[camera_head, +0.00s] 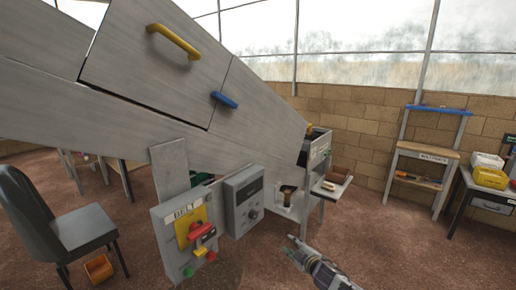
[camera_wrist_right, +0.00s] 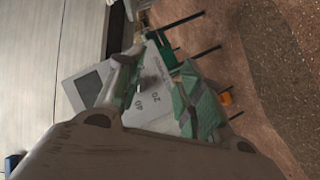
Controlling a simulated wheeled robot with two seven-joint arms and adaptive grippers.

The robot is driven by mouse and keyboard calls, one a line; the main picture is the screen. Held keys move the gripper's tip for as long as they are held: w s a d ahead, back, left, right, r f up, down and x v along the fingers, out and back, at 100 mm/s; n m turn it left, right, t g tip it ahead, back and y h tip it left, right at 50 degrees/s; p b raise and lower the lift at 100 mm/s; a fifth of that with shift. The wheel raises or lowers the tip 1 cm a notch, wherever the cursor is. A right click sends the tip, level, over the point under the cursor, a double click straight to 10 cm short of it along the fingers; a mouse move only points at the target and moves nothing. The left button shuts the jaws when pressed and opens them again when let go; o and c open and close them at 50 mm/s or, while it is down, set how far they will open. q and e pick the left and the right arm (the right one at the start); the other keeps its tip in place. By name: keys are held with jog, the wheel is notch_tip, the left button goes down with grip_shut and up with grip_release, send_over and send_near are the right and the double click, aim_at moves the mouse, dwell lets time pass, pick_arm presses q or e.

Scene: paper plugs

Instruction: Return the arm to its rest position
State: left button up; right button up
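My right gripper (camera_head: 289,246) shows low in the middle of the head view, over the reddish floor, with its arm coming in from the bottom edge. In the right wrist view my right gripper (camera_wrist_right: 158,88) has its two green-padded fingers apart. Nothing is held between them; a grey control box (camera_wrist_right: 88,88) with printed numbers shows behind the gap. The gripper is apart from the machine in the head view. My left arm and gripper are not in view.
A large grey machine (camera_head: 75,130) with a yellow handle (camera_head: 173,42) fills the upper left. A BELT switch panel (camera_head: 172,250) and a dial box (camera_head: 244,200) hang below it. A chair (camera_head: 75,225) stands left, a workbench (camera_head: 425,153) right. Floor right of the gripper is clear.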

jog(key=d+f+m+g+h, duration=0.1)
jog(key=d+f+m+h, duration=0.15)
jog(key=d+f, duration=0.6)
jog(key=s+d+f+m+g+h, duration=0.1)
jog(key=s+d+f+m+g, duration=0.15)
jog(key=s+d+f, duration=0.45)
jog(key=s+d+f+m+g+h, duration=0.1)
jog(key=s+d+f+m+h, duration=0.15)
jog(key=f, duration=0.95)
jog(key=s+f+m+g, duration=0.1)
jog(key=s+f, duration=0.6)
jog(key=s, duration=0.3)
jog(key=s+d+f+m+g, duration=0.1)
jog(key=s+f+m+g, duration=0.1)
jog(key=s+f, duration=0.55)
jog(key=s+f+m+g, duration=0.1)
jog(key=s+f, duration=0.4)
jog(key=s, duration=0.6)
jog(key=s+a+f+g, duration=0.2)
jog(key=s+a+f, duration=0.1)
jog(key=s, duration=1.1)
jog(key=s+a+f+m+g, duration=0.1)
jog(key=s+a+f+g, duration=0.1)
jog(key=s, duration=1.3)
jog(key=shift+a+f+y, duration=0.3)
jog(key=shift+a+f, duration=0.3)
jog(key=shift+a, duration=0.35)
